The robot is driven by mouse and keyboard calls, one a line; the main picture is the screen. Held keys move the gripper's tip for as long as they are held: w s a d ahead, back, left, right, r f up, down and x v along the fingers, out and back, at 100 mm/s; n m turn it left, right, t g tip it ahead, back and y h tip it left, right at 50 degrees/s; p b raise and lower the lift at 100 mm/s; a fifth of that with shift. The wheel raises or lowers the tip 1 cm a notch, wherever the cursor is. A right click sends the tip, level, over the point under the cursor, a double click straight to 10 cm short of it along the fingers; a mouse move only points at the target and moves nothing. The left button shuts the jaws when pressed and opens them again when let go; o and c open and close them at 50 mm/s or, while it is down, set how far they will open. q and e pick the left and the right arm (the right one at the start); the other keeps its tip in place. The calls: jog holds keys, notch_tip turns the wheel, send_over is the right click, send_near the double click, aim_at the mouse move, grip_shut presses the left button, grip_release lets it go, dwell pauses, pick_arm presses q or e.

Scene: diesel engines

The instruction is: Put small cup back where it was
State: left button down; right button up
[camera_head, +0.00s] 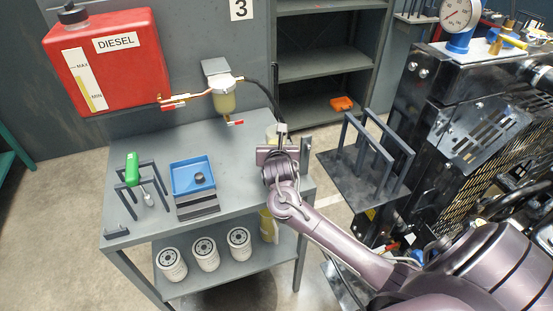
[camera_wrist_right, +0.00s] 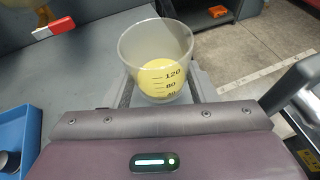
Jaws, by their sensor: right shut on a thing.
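The small cup (camera_wrist_right: 157,68) is clear, with measuring marks and yellow liquid in the bottom. It is upright between the fingers of my right gripper (camera_head: 279,140), which is shut on it. In the head view only a pale bit of the cup shows behind the gripper, near the right end of the grey workbench (camera_head: 225,145). Whether its base touches the bench top is hidden. My left gripper is not in view.
A blue tray (camera_head: 188,178) and a green-handled tool (camera_head: 133,168) on a rack stand on the bench. A red diesel tank (camera_head: 105,60) and a filter bowl (camera_head: 222,100) hang behind. Several white filters (camera_head: 205,255) stand on the lower shelf. The engine (camera_head: 470,120) is at right.

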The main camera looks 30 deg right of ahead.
jog(key=shift+f, duration=2.65)
jog(key=o, duration=1)
jog(key=shift+f, duration=0.1)
jog(key=shift+c, duration=0.2)
jog(key=shift+s+a+r, duration=0.1)
jog(key=shift+r, duration=0.1)
jog(key=p+v, duration=0.1)
jog(key=v, duration=0.9)
jog(key=shift+s+a+r, duration=0.15)
jog(key=shift+s+r, duration=0.1)
jog(key=shift+s+a+r, duration=0.1)
jog(key=shift+s+a, duration=0.1)
jog(key=shift+s, duration=0.25)
